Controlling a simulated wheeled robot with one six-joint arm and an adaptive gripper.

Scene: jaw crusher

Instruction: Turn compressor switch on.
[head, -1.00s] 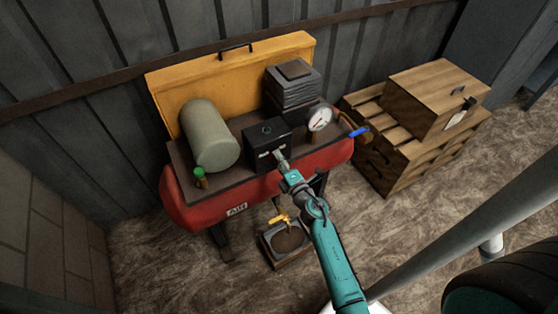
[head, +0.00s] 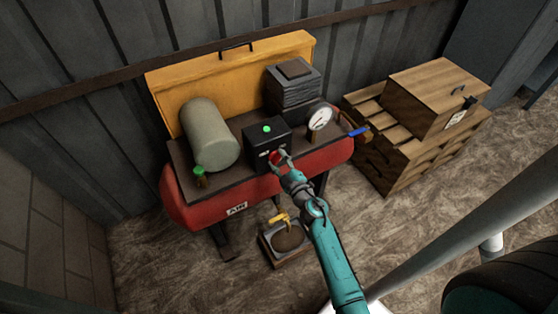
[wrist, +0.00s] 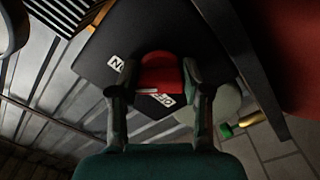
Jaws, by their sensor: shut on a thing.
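The compressor (head: 190,195) is a red tank with a dark top plate. Its black switch box (head: 258,147) carries a lit green lamp (head: 267,129). The red switch (head: 274,157) is on the front face of the box, and my gripper (head: 282,158) is at it. In the wrist view, the two fingers of my gripper (wrist: 158,82) are closed on either side of the red switch (wrist: 160,72). A white "ON" label shows at the switch's upper left and an "OFF" label below it, partly covered.
A pressure gauge (head: 320,118) and a blue-handled valve (head: 358,132) are right of the box. A grey-green cylinder (head: 210,133) stands left. A yellow-handled drain valve (head: 283,219) hangs over a tray below. Wooden crates (head: 398,160) stand at right.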

